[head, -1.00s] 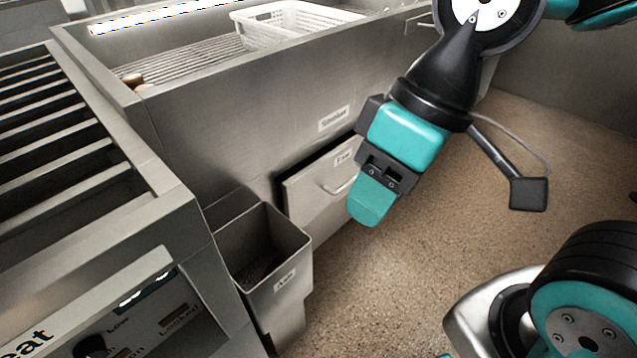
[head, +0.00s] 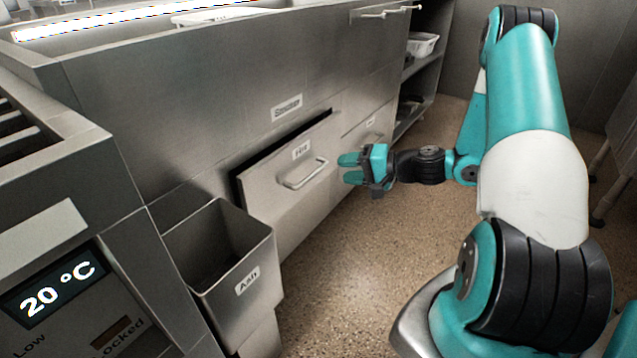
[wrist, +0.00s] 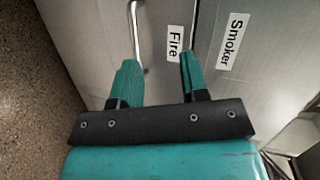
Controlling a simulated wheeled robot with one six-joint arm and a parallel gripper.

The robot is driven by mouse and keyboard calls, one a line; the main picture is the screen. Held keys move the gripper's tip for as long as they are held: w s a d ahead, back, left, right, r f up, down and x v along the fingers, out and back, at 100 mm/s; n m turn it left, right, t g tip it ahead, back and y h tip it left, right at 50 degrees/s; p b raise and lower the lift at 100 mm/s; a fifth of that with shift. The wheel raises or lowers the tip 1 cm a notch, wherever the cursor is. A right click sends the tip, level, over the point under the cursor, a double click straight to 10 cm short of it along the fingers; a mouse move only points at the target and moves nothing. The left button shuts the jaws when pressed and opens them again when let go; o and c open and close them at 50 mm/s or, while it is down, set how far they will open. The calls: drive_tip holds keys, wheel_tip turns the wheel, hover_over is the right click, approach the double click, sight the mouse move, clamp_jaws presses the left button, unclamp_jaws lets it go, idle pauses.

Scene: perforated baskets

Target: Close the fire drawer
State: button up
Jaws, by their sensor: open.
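The fire drawer (head: 262,205) is a grey metal front with a "Fire" label and a bar handle (head: 303,174), set low in the steel smoker cabinet. A dark gap shows along its top edge, so it stands partly out. My gripper (head: 347,169) is open and empty, to the right of the handle, with its fingers pointing at the drawer. In the wrist view, the fingers (wrist: 160,75) spread in front of the drawer front, with the handle (wrist: 136,40) by the left fingertip and the "Fire" label (wrist: 174,43) between them. Whether they touch is unclear.
An open "Ash" bin (head: 262,272) stands out left of the drawer. A control panel (head: 60,290) reading 20 °C is at the lower left. Another handled front (head: 372,135) and a shelf with a white basket (head: 422,44) lie beyond. The speckled floor (head: 350,260) in front is clear.

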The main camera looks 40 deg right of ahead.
drive_tip(key=s+d+f+m+t+h, duration=0.25)
drive_tip(key=d+f+m, duration=0.2)
drive_tip(key=d, duration=0.25)
drive_tip(key=b, duration=0.6)
approach(318, 168)
drive_tip(key=shift+n+h, duration=0.25)
drive_tip(key=x, duration=1)
drive_tip(key=shift+a+f, duration=0.15)
drive_tip(key=shift+f, duration=0.15)
clamp_jaws()
